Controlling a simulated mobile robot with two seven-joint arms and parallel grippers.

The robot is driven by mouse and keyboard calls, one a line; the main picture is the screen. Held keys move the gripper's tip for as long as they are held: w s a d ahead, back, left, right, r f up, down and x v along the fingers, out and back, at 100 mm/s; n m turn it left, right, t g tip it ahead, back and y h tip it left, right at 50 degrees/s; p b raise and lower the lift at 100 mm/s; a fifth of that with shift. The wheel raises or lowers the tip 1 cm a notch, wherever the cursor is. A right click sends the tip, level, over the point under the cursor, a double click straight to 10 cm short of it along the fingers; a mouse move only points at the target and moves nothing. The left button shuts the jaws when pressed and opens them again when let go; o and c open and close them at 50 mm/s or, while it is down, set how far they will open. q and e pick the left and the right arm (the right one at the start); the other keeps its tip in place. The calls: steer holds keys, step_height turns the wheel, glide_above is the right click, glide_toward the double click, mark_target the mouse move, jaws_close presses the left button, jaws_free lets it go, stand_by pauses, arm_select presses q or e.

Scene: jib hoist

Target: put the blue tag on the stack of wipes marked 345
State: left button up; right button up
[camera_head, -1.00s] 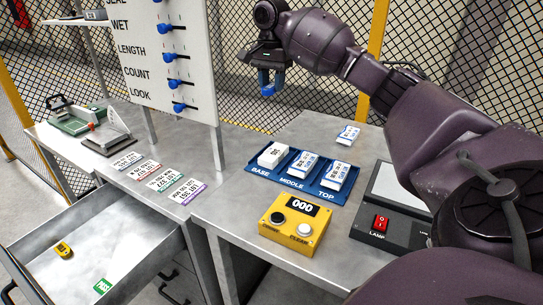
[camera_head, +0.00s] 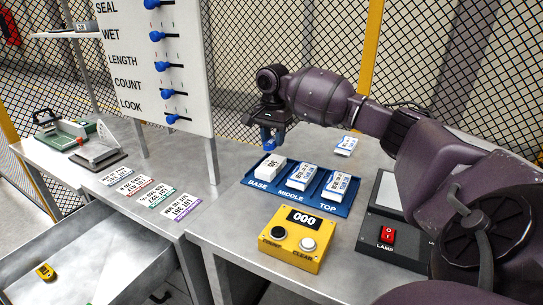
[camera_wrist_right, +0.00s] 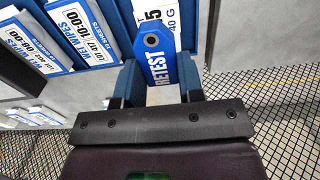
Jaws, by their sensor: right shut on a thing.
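My right gripper (camera_head: 269,142) is shut on the blue tag (camera_wrist_right: 156,58), which reads RETEST and has a hole at its far end. The gripper is just above the white stack of wipes (camera_head: 271,166) in the BASE compartment. In the right wrist view, a white label ending in 5 with "40 G" below (camera_wrist_right: 165,15) shows partly behind the tag; the rest of its number is hidden. I cannot tell whether the tag touches the stack. My left gripper is not in view.
The blue tray (camera_head: 290,201) also holds stacks at MIDDLE (camera_head: 304,178) and TOP (camera_head: 338,186). A yellow counter box (camera_head: 291,239) reading 000 stands in front. A slider board (camera_head: 150,70) rises at left. Several lot cards lie on the bench. A yellow tag (camera_head: 45,272) lies in the open drawer.

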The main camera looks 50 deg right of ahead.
mark_target(273, 162)
step_height(273, 162, down, 6)
steer(key=shift+r+b, duration=0.25)
steer(key=shift+b, duration=0.35)
steer(key=shift+f, duration=0.2)
steer(key=shift+r, duration=0.15)
